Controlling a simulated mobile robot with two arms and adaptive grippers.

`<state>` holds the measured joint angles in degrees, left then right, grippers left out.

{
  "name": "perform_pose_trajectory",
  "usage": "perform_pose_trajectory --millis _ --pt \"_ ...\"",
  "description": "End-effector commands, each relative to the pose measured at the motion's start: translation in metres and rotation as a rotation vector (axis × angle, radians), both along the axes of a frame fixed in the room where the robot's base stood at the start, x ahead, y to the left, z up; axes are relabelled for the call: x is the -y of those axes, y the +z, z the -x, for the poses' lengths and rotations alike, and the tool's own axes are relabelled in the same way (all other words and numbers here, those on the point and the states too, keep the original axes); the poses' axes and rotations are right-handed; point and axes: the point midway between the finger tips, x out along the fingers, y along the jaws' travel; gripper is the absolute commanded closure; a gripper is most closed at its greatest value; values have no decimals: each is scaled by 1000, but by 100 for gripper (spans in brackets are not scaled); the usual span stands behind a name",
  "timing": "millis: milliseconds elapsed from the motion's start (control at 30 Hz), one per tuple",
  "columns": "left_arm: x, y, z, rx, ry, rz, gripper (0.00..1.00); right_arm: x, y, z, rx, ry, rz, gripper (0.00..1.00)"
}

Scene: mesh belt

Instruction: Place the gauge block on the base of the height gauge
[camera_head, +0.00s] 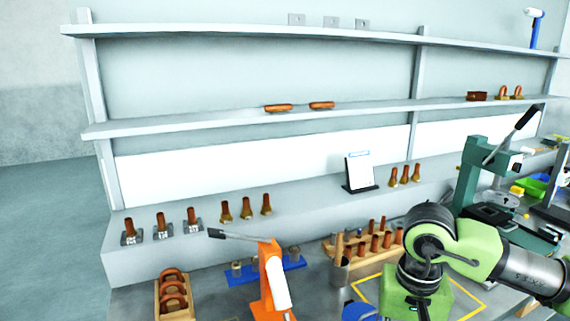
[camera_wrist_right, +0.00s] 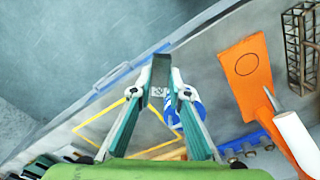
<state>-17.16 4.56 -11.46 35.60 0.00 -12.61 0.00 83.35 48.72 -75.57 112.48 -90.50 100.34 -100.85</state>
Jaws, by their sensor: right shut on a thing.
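My right gripper (camera_wrist_right: 161,88) is shut on a dark grey upright block, which looks like the gauge block (camera_wrist_right: 160,70), between its two fingertips in the right wrist view. The block appears held above the bench, near its edge. In the head view my green right arm hides the fingertips and the block. I cannot clearly make out the height gauge or its base in either view. My left gripper is not in view.
An orange hand press (camera_head: 273,278) stands on the bench, also in the right wrist view (camera_wrist_right: 246,75). A blue-and-white round thing (camera_wrist_right: 186,112) lies behind the right finger. A wooden rack (camera_head: 364,253) holds copper parts. A green press (camera_head: 474,165) stands at right. Yellow lines mark the bench.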

Motion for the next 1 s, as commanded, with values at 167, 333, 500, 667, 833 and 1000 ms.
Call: perform_pose_trajectory --millis 167,333,500,667,833,1000 --pt "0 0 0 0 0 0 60 -5 -1 -3 1 204 0 100" --pt "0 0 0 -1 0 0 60 -7 -1 -2 0 277 -1 100" --pt "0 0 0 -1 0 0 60 -8 11 22 1 284 -3 100" --pt "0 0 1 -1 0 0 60 -6 8 44 -4 282 1 100" --pt "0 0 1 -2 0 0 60 -6 -20 66 -7 280 1 100" --pt "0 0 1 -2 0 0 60 -7 -32 77 1 279 0 100"
